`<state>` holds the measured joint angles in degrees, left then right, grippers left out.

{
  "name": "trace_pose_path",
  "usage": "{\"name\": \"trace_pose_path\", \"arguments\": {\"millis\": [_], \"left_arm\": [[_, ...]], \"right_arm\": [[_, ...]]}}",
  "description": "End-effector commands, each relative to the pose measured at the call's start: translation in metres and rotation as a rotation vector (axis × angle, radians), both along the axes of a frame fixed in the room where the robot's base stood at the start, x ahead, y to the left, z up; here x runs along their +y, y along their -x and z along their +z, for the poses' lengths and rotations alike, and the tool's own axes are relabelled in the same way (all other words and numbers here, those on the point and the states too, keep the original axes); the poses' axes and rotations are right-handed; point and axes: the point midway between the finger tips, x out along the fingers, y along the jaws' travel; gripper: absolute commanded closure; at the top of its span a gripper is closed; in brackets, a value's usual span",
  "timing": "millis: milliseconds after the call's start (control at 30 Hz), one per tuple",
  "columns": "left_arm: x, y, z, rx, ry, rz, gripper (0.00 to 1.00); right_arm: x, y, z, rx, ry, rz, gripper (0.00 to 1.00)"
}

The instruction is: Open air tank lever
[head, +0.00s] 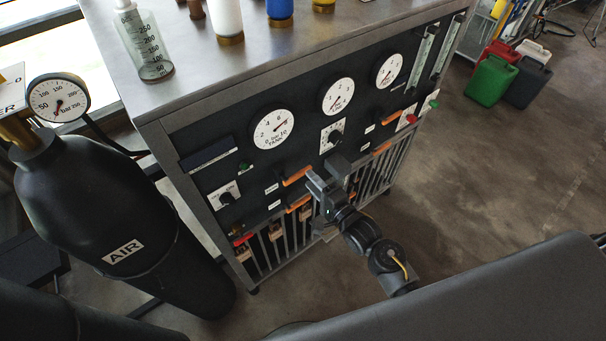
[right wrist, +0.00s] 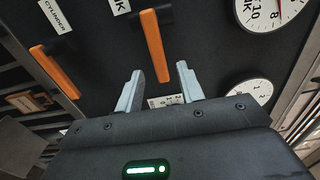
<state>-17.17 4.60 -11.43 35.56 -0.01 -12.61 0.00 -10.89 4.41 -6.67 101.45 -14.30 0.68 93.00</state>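A black cylinder labelled AIR (head: 95,205) stands left of a dark panel (head: 250,160) with several orange levers. In the head view, one orange lever (head: 297,176) is just left of my right gripper (head: 325,175), and another orange lever (head: 298,203) is below it. In the right wrist view, one orange lever (right wrist: 154,45) has a partly hidden label ending in "NK". Its free end lies in line with the gap between the fingers of my open right gripper (right wrist: 160,68); I cannot tell whether they touch. Another orange lever (right wrist: 54,75) is beside a CYLINDER label (right wrist: 52,15). My left gripper is out of view.
Round gauges (head: 273,130) and knobs sit on the panel around the levers. A metal worktop (head: 190,60) above carries bottles. A pressure gauge (head: 58,98) tops the cylinder. Green (head: 491,80) and other jerrycans stand on the floor at right, with open floor before them.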

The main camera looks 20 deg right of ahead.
Motion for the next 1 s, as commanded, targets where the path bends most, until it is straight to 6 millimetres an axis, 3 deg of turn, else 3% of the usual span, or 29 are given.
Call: {"name": "trace_pose_path", "arguments": {"millis": [200, 933, 1000], "left_arm": [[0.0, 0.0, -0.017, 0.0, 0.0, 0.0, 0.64], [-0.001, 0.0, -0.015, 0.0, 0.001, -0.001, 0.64], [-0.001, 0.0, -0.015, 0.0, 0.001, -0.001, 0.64]], "right_arm": [[0.01, -0.027, -0.002, -0.001, 0.001, -0.001, 0.62], [0.017, -0.043, 0.0, 0.001, 0.0, -0.001, 0.62], [0.017, -0.043, 0.0, 0.001, 0.0, -0.001, 0.7]]}}
